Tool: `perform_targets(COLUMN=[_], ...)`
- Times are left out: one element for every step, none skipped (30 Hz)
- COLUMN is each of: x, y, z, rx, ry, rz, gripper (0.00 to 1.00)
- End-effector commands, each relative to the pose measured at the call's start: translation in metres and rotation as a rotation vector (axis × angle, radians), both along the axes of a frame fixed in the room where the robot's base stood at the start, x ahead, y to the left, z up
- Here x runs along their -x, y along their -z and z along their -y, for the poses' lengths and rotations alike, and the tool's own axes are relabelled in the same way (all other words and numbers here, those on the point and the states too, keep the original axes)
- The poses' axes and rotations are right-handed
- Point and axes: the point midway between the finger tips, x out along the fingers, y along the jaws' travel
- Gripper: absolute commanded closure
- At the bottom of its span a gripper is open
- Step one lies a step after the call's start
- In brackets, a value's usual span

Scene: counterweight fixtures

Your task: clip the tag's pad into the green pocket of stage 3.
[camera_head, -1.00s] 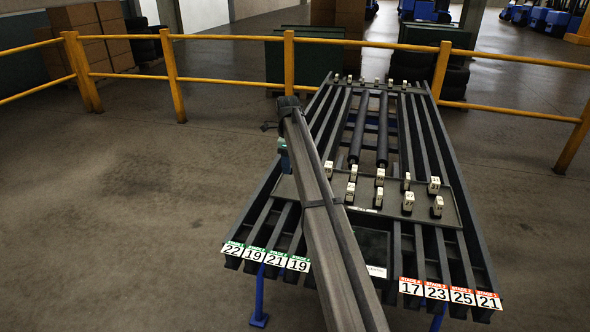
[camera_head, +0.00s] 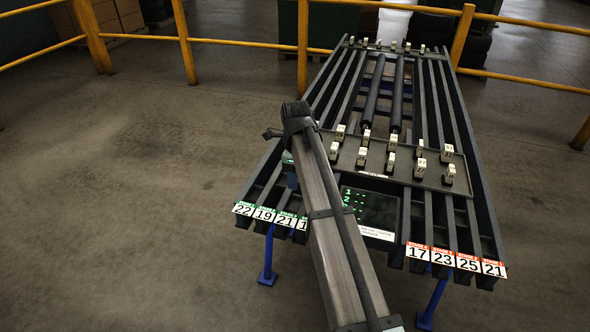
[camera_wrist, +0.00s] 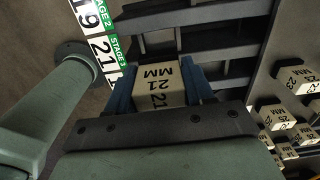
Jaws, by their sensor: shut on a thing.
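My gripper (camera_head: 291,172) is over the left side of the rack, behind the green labels and partly hidden by my arm. In the wrist view my gripper (camera_wrist: 160,84) has its blue fingers shut on a cream tag (camera_wrist: 158,86) printed "21 MM". The tag's pad is hidden from both views. The green stage 3 label (camera_head: 286,222), reading 21, is on the front left edge; it also shows in the wrist view (camera_wrist: 101,48), left of the held tag. The pocket itself cannot be made out. The tag appears above dark rails, apart from the label.
A dark tray (camera_head: 375,178) with several cream tags lies across the rack's middle. A small screen (camera_head: 370,208) stands in front of it. Orange labels (camera_head: 455,262) mark the front right edge. Dark rails (camera_wrist: 200,45) with gaps lie under my gripper. A yellow railing (camera_head: 240,43) runs behind.

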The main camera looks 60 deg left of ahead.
Motion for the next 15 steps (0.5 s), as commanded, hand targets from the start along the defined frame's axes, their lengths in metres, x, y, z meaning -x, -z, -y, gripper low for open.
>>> perform_targets(x=[0.000,0.000,0.000,0.000,0.000,0.000,0.000,0.000,0.000,0.000,0.000,0.000,0.000,0.000,0.000], y=[0.003,0.005,0.008,0.010,0.012,0.015,0.018,0.020,0.023,0.026,0.028,0.032,0.034,0.036,0.039], z=[0.000,0.000,0.000,0.000,0.000,0.000,0.000,0.000,0.000,0.000,0.000,0.000,0.000,0.000,0.000], rx=[0.000,0.001,0.001,0.001,0.001,0.001,0.001,0.000,0.000,0.000,0.000,0.001,0.001,0.001,0.001], ry=[0.000,0.000,0.000,0.000,0.000,0.000,0.000,0.000,0.000,0.000,0.000,-0.001,-0.001,-0.001,-0.001], rz=[0.000,-0.001,-0.001,-0.001,0.000,-0.001,-0.001,0.000,0.000,0.000,0.000,-0.001,-0.001,-0.001,-0.001], gripper=[0.92,0.92,0.92,0.92,0.92,0.92,0.92,0.92,0.92,0.92,0.92,0.92,0.92,0.92,0.92])
